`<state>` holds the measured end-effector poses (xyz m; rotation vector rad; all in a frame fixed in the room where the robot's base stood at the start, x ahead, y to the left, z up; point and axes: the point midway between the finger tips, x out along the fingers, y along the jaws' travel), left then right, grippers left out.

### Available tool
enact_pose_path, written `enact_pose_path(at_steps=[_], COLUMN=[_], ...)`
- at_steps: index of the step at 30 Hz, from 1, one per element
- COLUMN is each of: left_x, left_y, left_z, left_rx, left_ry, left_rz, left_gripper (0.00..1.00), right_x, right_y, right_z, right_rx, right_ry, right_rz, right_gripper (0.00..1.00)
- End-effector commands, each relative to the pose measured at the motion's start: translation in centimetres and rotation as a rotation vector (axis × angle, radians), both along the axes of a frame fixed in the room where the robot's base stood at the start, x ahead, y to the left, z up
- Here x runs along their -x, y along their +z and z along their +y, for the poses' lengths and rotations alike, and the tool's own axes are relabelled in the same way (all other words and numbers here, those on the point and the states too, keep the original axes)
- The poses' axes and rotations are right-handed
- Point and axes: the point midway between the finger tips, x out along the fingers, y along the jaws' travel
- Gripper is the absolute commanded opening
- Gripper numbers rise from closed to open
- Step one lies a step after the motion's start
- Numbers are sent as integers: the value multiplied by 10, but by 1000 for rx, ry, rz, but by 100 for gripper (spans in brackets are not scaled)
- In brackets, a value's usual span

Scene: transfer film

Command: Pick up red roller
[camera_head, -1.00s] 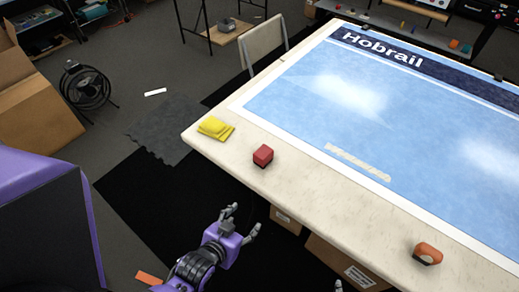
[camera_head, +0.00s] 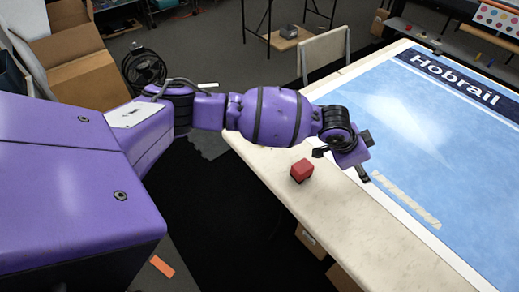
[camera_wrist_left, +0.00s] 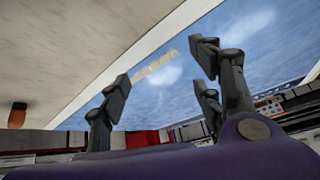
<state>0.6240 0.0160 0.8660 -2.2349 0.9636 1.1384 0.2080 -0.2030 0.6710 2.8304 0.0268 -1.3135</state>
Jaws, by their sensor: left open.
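The red roller (camera_head: 301,171) shows as a small red block on the pale near edge of the table (camera_head: 345,208). My left arm reaches across from the left. My left gripper (camera_head: 342,165) is over the table, just to the right of the red roller and apart from it. Its fingers (camera_wrist_left: 158,66) are spread and empty in the left wrist view, in front of the blue sheet. I cannot tell the red roller for certain in the wrist view. My right gripper is not in view.
A blue "Hobrail" sheet (camera_head: 433,120) covers much of the table, with a pale strip (camera_head: 406,199) on it. An orange and black object (camera_wrist_left: 17,117) shows at the left in the wrist view. A chair (camera_head: 325,50) stands behind the table.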

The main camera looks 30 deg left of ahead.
Motion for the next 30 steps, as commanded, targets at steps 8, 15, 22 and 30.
enact_pose_path(at_steps=[8,15,22,30], left_x=[12,41,42,43], left_y=[-5,-22,-49,-86], left_z=[134,151,151,151], left_rx=[-256,-293,-292,-291], left_ry=[360,473,471,468], left_rz=[393,535,533,531], left_gripper=[59,59,59,59], right_x=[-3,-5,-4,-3], right_y=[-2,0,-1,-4], right_z=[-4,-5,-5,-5], right_rx=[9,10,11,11], right_ry=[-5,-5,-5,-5], right_rz=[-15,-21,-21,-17], right_gripper=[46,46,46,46])
